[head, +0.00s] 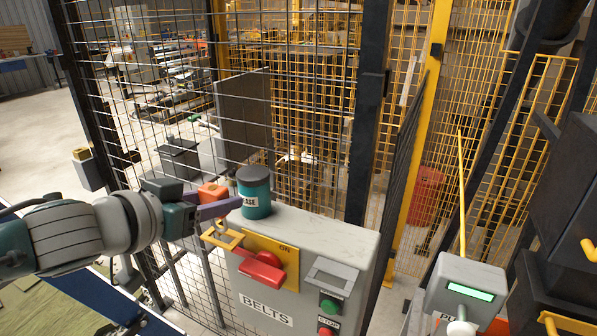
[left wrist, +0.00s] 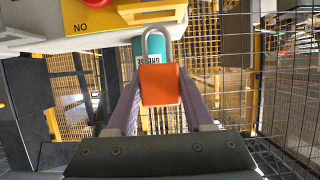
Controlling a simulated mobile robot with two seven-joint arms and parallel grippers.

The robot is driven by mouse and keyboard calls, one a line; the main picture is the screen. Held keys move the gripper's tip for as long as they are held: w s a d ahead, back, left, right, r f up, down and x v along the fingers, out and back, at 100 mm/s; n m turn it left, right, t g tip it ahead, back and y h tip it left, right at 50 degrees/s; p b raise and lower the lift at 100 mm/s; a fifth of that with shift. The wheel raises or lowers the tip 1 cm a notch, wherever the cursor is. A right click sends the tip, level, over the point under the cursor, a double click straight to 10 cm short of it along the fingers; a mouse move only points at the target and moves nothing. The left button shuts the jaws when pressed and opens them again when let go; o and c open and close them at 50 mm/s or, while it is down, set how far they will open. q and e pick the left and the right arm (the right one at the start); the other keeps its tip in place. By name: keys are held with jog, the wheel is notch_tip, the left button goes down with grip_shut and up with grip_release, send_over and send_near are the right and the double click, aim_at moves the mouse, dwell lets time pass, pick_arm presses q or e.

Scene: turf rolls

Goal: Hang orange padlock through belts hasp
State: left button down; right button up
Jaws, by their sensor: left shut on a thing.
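My left gripper (head: 222,206) has purple fingers shut on the orange padlock (head: 211,193). In the left wrist view the padlock (left wrist: 160,86) sits between the fingers, its grey shackle pointing towards the cabinet. The belts hasp (head: 222,238) is a yellow tab at the left of the yellow ON plate (head: 272,250), above the BELTS label (head: 265,309). The hasp (left wrist: 150,10) also shows at the top of the left wrist view, close to the shackle's tip. I cannot tell whether the shackle passes through it. My right gripper is out of view.
A teal grease can (head: 255,197) stands on the grey cabinet (head: 330,238), right beside the fingers. A red switch handle (head: 262,272) and a green button (head: 329,306) are on its front. Mesh fence (head: 300,110) rises behind. A grey box with a green display (head: 468,283) stands at right.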

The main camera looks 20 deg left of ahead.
aim_at(218, 226)
pick_arm(q)
jog(key=shift+f+b, duration=2.15)
jog(key=shift+f, duration=0.3)
jog(key=shift+c, duration=1)
grip_release()
jog(key=v, duration=0.9)
jog(key=shift+s+r, duration=0.15)
jog(key=shift+s, duration=0.25)
jog(key=s+d+f+g+y, duration=0.1)
jog(key=s+d+f+g, duration=0.1)
jog(key=s+d+g, duration=0.45)
jog(key=s+d+f+g, duration=0.2)
jog(key=s+d+g, duration=0.15)
jog(key=s, duration=0.65)
notch_tip(218, 226, up, 22)
jog(key=s+m+p, duration=0.1)
jog(key=p, duration=2.1)
jog(key=shift+s+d+r+p, duration=0.2)
jog(key=shift+d+p, duration=0.1)
